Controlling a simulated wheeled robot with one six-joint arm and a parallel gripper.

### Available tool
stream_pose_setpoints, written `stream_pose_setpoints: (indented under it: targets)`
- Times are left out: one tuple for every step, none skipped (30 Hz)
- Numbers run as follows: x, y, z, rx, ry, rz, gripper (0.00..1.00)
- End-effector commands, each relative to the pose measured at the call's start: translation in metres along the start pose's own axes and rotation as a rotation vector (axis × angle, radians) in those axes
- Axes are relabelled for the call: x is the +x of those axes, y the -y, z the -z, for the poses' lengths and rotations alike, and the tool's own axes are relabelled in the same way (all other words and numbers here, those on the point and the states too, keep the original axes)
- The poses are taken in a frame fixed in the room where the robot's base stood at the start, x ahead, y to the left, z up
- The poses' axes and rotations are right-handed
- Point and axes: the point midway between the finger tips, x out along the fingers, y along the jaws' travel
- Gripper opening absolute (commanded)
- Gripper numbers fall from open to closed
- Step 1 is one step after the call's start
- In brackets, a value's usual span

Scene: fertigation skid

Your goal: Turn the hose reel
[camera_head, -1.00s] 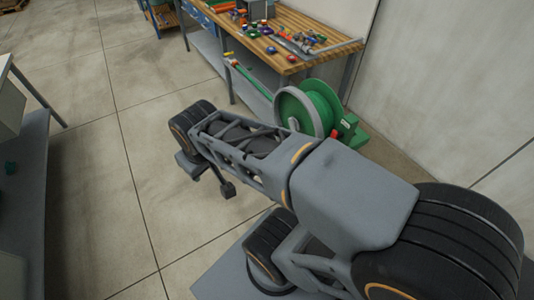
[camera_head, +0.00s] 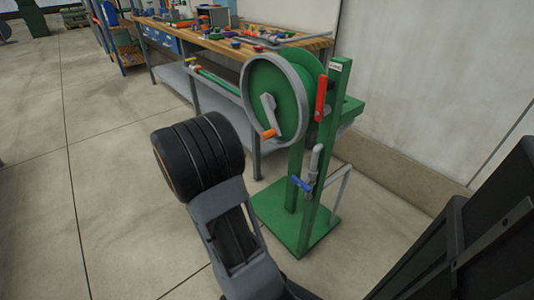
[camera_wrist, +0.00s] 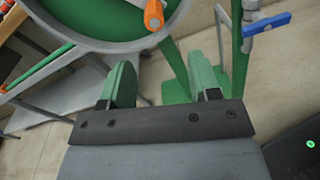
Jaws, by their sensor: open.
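The hose reel (camera_head: 297,92) is a green drum with a grey rim, mounted on a green stand (camera_head: 308,225) with a flat base. A grey crank (camera_head: 267,110) with an orange handle (camera_head: 268,134) is on its face. In the wrist view the orange handle (camera_wrist: 153,15) is at the top, ahead of my gripper (camera_wrist: 165,80). The two green fingers are apart with nothing between them. They are below the reel's rim in that picture, clear of the handle. In the head view my arm stands left of the reel and the gripper is hidden.
A workbench (camera_head: 290,46) with tools and coloured parts stands behind the reel. A red lever (camera_head: 321,98) and a blue-handled valve (camera_head: 303,184) are on the stand. A wall is at the right. The floor (camera_head: 105,190) at left is clear.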

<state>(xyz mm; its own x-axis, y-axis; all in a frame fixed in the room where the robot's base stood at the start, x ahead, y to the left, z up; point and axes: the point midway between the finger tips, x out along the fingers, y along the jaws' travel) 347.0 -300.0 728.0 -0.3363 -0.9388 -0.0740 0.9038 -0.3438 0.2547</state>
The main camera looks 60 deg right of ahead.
Motion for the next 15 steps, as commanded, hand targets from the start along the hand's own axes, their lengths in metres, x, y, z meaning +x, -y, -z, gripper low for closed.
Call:
stream_pose_setpoints:
  targets:
    - [0.004, 0.000, 0.012, -0.018, 0.022, -0.010, 0.56]
    - [0.005, -0.002, 0.014, -0.028, 0.034, -0.017, 0.56]
    - [0.008, -0.003, 0.016, -0.038, 0.046, -0.023, 0.56]
    - [0.009, -0.004, 0.017, -0.044, 0.054, -0.028, 0.56]
    - [0.011, -0.004, 0.018, -0.047, 0.059, -0.031, 0.56]
    - [0.015, -0.005, 0.018, -0.051, 0.065, -0.033, 0.56]
    - [0.018, -0.005, 0.018, -0.052, 0.068, -0.035, 0.56]
    - [0.022, -0.006, 0.018, -0.053, 0.069, -0.035, 0.56]
    - [0.027, -0.006, 0.018, -0.053, 0.070, -0.035, 0.56]
    - [0.032, -0.006, 0.018, -0.053, 0.070, -0.035, 0.56]
    - [0.038, -0.006, 0.017, -0.053, 0.071, -0.034, 0.56]
    - [0.045, -0.006, 0.017, -0.053, 0.070, -0.034, 0.56]
    - [0.051, -0.006, 0.017, -0.053, 0.070, -0.034, 0.56]
    - [0.057, -0.006, 0.017, -0.053, 0.070, -0.033, 0.56]
    - [0.065, -0.006, 0.016, -0.052, 0.069, -0.034, 0.56]
